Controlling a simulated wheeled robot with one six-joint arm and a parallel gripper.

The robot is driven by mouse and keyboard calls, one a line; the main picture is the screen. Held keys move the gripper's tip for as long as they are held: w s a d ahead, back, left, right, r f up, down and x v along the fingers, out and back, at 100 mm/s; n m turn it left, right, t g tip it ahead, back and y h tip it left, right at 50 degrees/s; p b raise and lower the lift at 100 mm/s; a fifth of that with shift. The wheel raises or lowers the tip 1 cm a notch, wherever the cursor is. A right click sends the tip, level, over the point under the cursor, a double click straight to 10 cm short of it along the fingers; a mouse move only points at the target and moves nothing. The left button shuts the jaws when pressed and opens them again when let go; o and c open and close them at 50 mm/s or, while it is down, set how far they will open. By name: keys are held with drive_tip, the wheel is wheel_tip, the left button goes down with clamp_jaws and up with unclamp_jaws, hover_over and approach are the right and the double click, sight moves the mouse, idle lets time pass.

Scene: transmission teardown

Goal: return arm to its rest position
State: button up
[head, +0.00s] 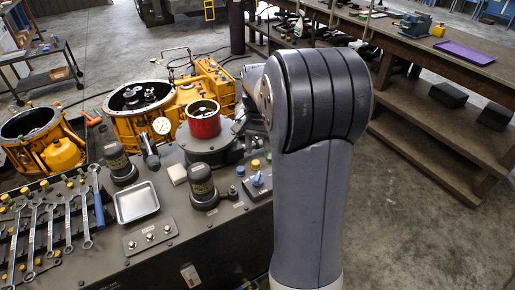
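My arm (318,150) rises in the right half of the head view, grey, with a large rounded, banded joint at its top. Past the joint, a part of the arm reaches away to the left, mostly hidden behind it. My gripper does not show, so I cannot see whether it holds anything.
A dark bench in front bears several wrenches (87,215), a small metal tray (137,203), black cylinders and a red pot (204,122) on a round base. Yellow transmission housings (140,110) stand behind. A wooden workbench (440,58) with a purple tray (464,52) stands right; floor between is clear.

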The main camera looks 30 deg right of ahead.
sight(258, 176)
drive_tip(key=shift+f, duration=0.1)
wheel_tip(258, 176, down, 11)
drive_tip(key=shift+r+p, duration=0.2)
drive_tip(key=shift+p, duration=0.3)
